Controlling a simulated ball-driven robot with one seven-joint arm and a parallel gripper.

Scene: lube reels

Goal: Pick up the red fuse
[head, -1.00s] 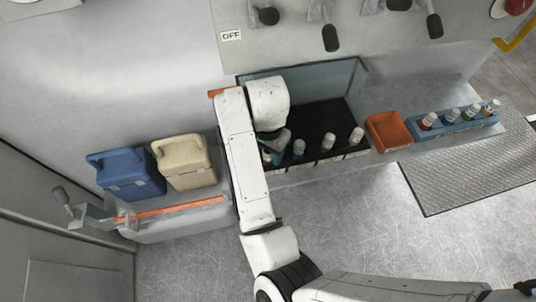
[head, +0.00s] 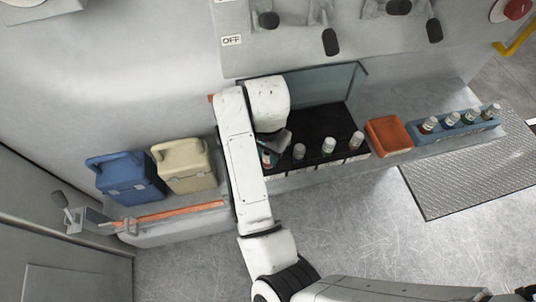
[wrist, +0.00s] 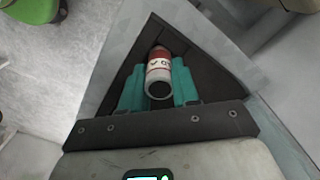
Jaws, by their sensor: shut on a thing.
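The red fuse (wrist: 158,72), a small cylinder with a red body, a white label band and a dark round end, is between the teal fingers of my gripper (wrist: 159,90) in the wrist view. The gripper is shut on it. In the head view my gripper (head: 272,154) is at the left end of the black tray (head: 315,118), partly hidden by my arm; only a bit of red shows there. Whether the fuse touches the tray cannot be told.
Three pale-capped fuses (head: 328,143) stand along the tray's front, right of my gripper. A glass panel (head: 335,82) rises behind. An orange bin (head: 388,137) and a blue rack (head: 452,132) with several fuses are right. Blue (head: 124,178) and beige (head: 185,165) boxes are left.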

